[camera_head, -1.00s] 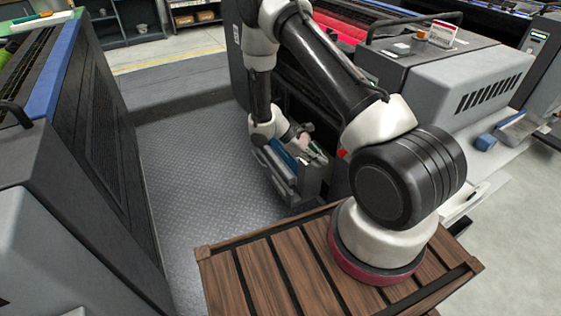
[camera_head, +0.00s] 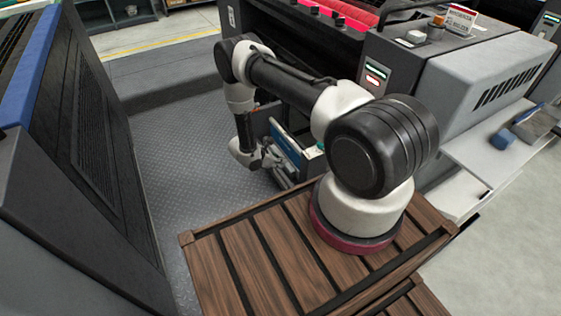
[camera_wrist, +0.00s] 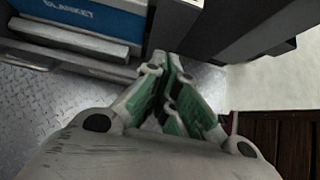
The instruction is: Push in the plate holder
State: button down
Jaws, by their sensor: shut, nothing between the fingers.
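The plate holder seems to be the grey, box-like holder with a blue panel (camera_head: 286,142) low on the side of the press, partly hidden by my arm. In the wrist view a blue panel marked "BLANKET" (camera_wrist: 85,14) shows at the upper left, with a grey ledge (camera_wrist: 70,42) below it. My gripper (camera_head: 272,157) is low beside the holder's outer face. In the wrist view its green-padded fingers (camera_wrist: 168,66) are shut and empty, just right of the grey ledge and below a dark upright edge. Contact with the holder cannot be told.
The press (camera_head: 455,75) stands at the back right, with a white shelf (camera_head: 490,150) on its side. Another dark machine (camera_head: 75,150) stands at the left. The patterned metal floor (camera_head: 185,135) between them is clear.

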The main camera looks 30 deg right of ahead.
aim_at(303, 164)
jog(key=shift+w+d+f, duration=0.1)
jog(key=shift+d+f, duration=0.7)
jog(key=shift+d, duration=0.65)
jog(key=shift+d+f, duration=0.75)
jog(key=shift+d, duration=0.75)
jog(key=shift+w+d+f, duration=0.1)
jog(key=shift+d+f, duration=0.7)
jog(key=shift+d, duration=0.65)
jog(key=shift+d, duration=0.1)
